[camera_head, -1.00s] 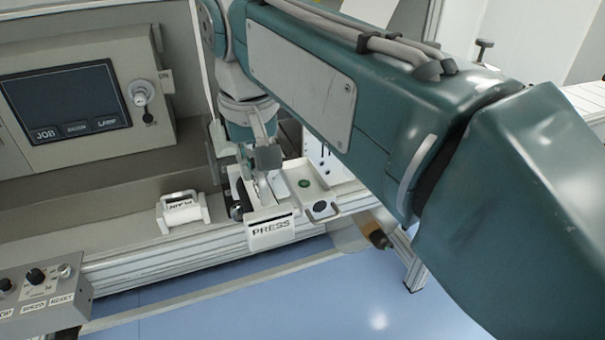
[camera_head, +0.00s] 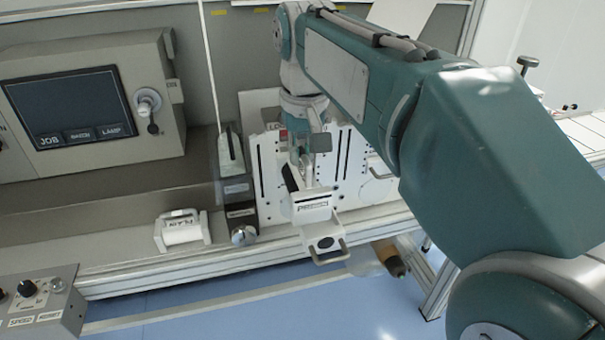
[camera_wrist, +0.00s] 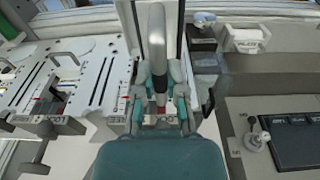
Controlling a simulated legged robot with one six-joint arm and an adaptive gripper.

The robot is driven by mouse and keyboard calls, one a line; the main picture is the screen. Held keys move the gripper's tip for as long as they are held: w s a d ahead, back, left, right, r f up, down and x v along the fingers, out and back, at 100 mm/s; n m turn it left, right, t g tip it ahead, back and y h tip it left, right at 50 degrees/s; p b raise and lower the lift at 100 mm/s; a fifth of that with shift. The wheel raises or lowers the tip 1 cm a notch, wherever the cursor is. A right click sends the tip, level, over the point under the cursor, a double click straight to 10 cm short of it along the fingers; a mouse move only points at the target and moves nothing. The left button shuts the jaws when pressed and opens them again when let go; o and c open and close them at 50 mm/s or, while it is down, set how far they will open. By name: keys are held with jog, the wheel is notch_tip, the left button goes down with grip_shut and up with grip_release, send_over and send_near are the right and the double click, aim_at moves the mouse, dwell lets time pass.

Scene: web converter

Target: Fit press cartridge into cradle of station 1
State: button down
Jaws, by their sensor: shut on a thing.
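The press cartridge (camera_head: 313,209), a white block with a PRESS label on its front, hangs from my gripper (camera_head: 304,168) in the head view. My gripper points down and is shut on its handle, a grey bar (camera_wrist: 157,45) that shows between the fingers in the wrist view. The cartridge is in front of an upright white slotted plate (camera_head: 268,165) and appears above a white tray (camera_head: 335,250) with a dark oval. Its underside is hidden, so I cannot tell whether it touches the tray. No cradle marked station 1 can be made out.
A second white cartridge (camera_head: 182,231) with a label lies on the ledge at left. A dark block with a round knob (camera_head: 243,235) stands just left of the plate. A control box with a screen (camera_head: 70,108) is at upper left. A button panel (camera_head: 40,305) is at lower left.

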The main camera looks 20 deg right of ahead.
aim_at(315, 161)
jog(key=w+d+f, duration=0.2)
jog(key=f, duration=0.1)
jog(key=w+d+f, duration=0.1)
jog(key=w+f, duration=0.1)
jog(key=shift+w+d+f, duration=0.1)
jog(key=shift+d, duration=0.3)
jog(key=f, duration=0.4)
jog(key=shift+w+a, duration=0.2)
jog(key=shift+a, duration=0.1)
jog(key=shift+d+f, duration=0.1)
jog(key=shift+d, duration=0.2)
jog(key=c, duration=0.7)
grip_release()
